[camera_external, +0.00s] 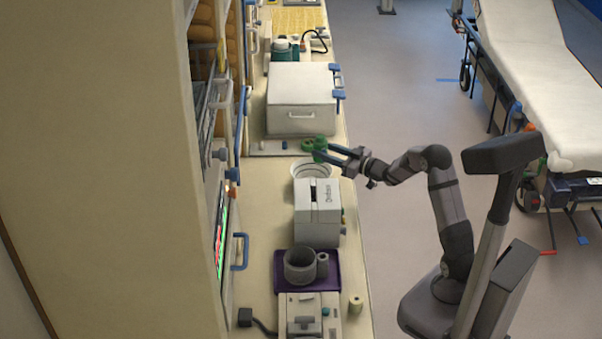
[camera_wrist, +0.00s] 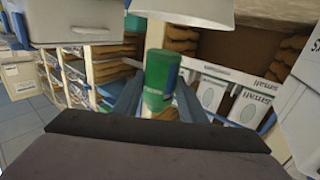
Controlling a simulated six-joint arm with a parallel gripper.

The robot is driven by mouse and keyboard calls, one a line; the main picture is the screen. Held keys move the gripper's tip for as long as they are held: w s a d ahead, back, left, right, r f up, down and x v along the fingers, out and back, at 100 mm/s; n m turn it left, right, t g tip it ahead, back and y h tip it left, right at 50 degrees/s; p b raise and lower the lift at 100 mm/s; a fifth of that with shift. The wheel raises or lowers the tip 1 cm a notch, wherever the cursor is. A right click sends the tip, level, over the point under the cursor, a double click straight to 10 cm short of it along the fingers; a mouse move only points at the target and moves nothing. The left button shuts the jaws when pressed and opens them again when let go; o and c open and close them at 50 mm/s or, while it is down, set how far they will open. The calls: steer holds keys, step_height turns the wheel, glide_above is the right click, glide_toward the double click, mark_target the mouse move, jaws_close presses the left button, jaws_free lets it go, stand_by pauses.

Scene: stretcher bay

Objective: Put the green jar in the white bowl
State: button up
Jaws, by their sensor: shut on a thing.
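The green jar (camera_external: 319,147) is between the fingertips of my gripper (camera_external: 327,151), which is shut on it. In the wrist view the jar (camera_wrist: 160,78) sits between the two fingers of my gripper (camera_wrist: 158,95). The white bowl (camera_external: 311,168) stands on the counter, between the large white box and the grey-white device. In the external view the jar appears just above the bowl's far rim; its exact height over the bowl is unclear. A pale curved shape at the wrist view's top edge looks like the bowl (camera_wrist: 185,10).
A large white box (camera_external: 300,98) stands behind the bowl. A grey-white device (camera_external: 317,210) stands close in front of it. Nearer are a purple tray (camera_external: 333,282) and a dark grey mug (camera_external: 299,266).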

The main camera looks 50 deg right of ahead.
steer(key=shift+f+p, duration=0.45)
steer(key=shift+f, duration=2.95)
steer(key=shift+f, duration=0.1)
steer(key=shift+f+b, duration=0.4)
steer(key=shift+b, duration=0.05)
steer(key=shift+s+f, duration=0.1)
steer(key=shift+f, duration=0.1)
steer(key=o, duration=1.3)
steer(key=shift+f, duration=0.15)
steer(key=shift+c, duration=0.2)
